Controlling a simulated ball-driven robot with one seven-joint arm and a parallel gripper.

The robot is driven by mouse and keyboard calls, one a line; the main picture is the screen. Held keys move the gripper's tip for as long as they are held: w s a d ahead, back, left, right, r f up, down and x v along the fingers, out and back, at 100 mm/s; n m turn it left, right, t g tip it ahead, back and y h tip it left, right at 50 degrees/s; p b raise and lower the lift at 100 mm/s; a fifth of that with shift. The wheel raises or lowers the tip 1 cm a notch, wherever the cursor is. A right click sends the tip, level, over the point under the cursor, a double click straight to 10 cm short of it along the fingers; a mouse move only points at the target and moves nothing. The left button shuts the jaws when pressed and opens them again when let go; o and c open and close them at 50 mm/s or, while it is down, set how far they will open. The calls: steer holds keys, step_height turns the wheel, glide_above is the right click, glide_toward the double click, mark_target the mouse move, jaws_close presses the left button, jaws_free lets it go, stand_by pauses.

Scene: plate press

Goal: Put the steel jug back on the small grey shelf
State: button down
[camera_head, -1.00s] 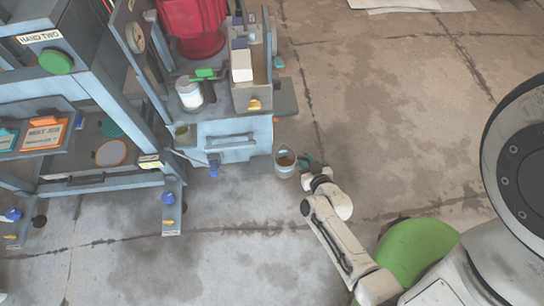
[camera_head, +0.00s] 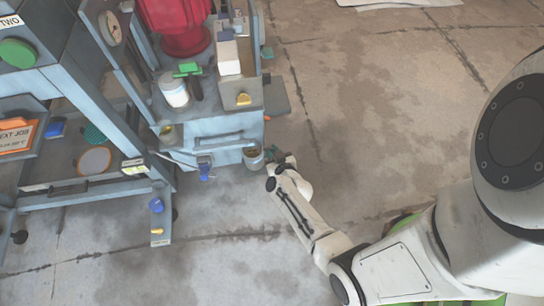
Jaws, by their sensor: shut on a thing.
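The steel jug (camera_head: 254,157) is a small grey cup-like vessel with a brownish inside, near the right front corner of the blue-grey press cabinet. My gripper (camera_head: 270,157) is at its right side and shut on it; the fingers are small and partly hidden by my wrist. The jug looks upright. Whether it touches the cabinet front or hangs clear of it, I cannot tell. A flat grey ledge (camera_head: 279,98) juts from the cabinet's right side, behind the jug, and looks like the small grey shelf. Its visible top is bare.
The cabinet top holds a red press part (camera_head: 178,28), a white tub (camera_head: 174,91) with a green-handled tool (camera_head: 188,70), and a bin (camera_head: 239,92). A drawer handle (camera_head: 222,140) sticks out in front. A blue frame bench (camera_head: 95,185) stands left. The floor at right is open.

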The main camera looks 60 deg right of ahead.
step_height(320, 180, down, 3)
steer(key=shift+w+d+f+b, duration=0.1)
steer(key=shift+f+b, duration=0.1)
steer(key=shift+b, duration=1.05)
steer(key=c, duration=1.1)
jaws_free()
steer(key=shift+r, duration=0.1)
